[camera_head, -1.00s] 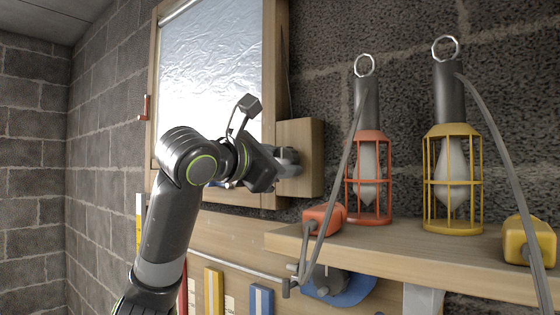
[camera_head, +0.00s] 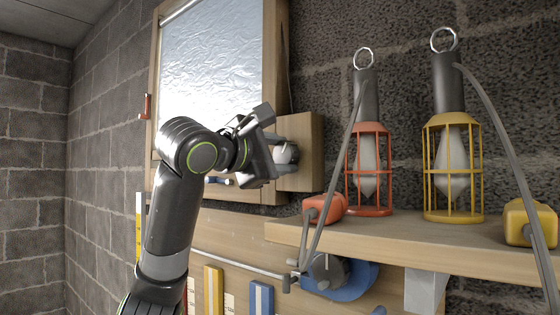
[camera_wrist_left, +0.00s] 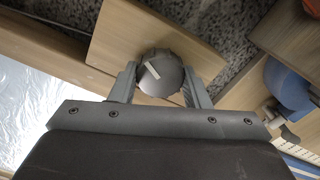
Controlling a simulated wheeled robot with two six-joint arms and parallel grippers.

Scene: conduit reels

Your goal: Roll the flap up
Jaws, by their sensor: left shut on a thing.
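The flap (camera_head: 210,75) is a shiny, crinkled silver sheet in a wooden frame on the wall. My arm hides part of its lower end. A round grey knob (camera_head: 287,153) sits on a wooden block at the frame's right side. My left gripper (camera_head: 284,155) is shut on this knob. In the left wrist view, the knob (camera_wrist_left: 160,75) with a pale line mark sits between the two fingers of the gripper (camera_wrist_left: 158,88). A strip of the flap (camera_wrist_left: 38,110) also shows at the left there. My right gripper is not in view.
A wooden shelf (camera_head: 400,245) at the right holds an orange caged lamp (camera_head: 369,170) and a yellow caged lamp (camera_head: 452,170), with hanging cords. A blue reel (camera_head: 350,283) is below the shelf. Free space lies left of my arm.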

